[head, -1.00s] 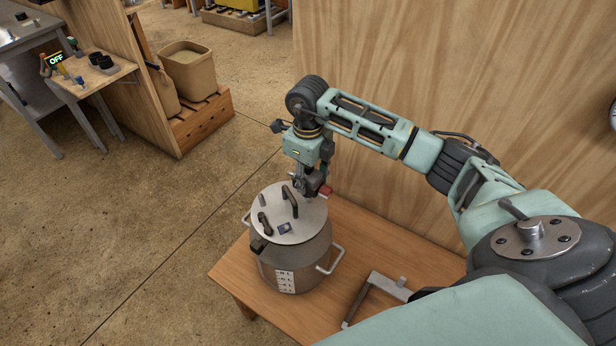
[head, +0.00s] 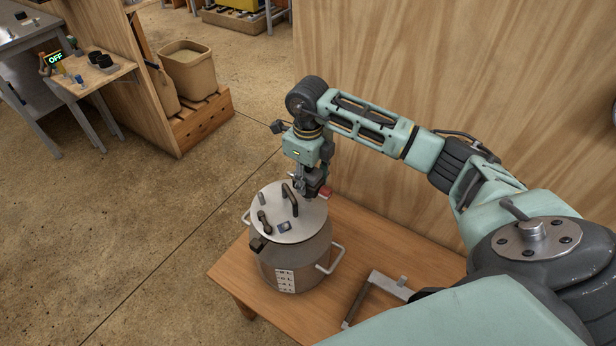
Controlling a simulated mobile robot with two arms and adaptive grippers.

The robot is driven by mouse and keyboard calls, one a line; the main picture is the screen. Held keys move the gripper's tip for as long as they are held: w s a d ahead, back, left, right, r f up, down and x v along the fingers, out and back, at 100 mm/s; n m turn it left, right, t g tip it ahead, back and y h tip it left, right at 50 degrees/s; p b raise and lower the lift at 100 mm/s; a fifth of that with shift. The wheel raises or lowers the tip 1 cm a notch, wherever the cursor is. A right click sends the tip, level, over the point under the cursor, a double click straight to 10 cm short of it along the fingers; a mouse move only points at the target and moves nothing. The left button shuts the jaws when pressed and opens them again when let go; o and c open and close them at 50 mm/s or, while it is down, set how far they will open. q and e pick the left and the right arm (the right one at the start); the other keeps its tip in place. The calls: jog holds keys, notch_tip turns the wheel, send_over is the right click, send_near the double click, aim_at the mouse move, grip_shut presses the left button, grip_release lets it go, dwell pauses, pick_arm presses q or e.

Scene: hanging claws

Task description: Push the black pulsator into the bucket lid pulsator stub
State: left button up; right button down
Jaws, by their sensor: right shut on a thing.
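The metal bucket (head: 300,262) stands upright on a small wooden table, with its round grey lid (head: 287,233) on top. The lid carries a tall black handle (head: 290,199), a short grey stub (head: 263,198), a black curved fitting (head: 264,222) and a small dark square piece (head: 284,227). My right gripper (head: 304,188) points down over the lid's far right edge, shut on a dark thing that appears to be the black pulsator (head: 316,184). I cannot tell whether the pulsator touches a stub, as this spot is small and partly hidden. My left gripper is out of view.
A small red part (head: 326,191) shows beside the gripper. A metal bracket (head: 375,291) lies on the wooden table (head: 390,254) right of the bucket. A plywood wall (head: 450,75) rises behind. The bucket's side handle (head: 332,260) sticks out. Open floor lies left.

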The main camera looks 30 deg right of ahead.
jog(key=shift+f+b, duration=0.8)
jog(key=shift+f, duration=0.2)
jog(key=c, duration=1)
grip_release()
jog(key=shift+c, duration=0.2)
notch_tip(320, 180, up, 12)
jog(key=shift+f, duration=0.1)
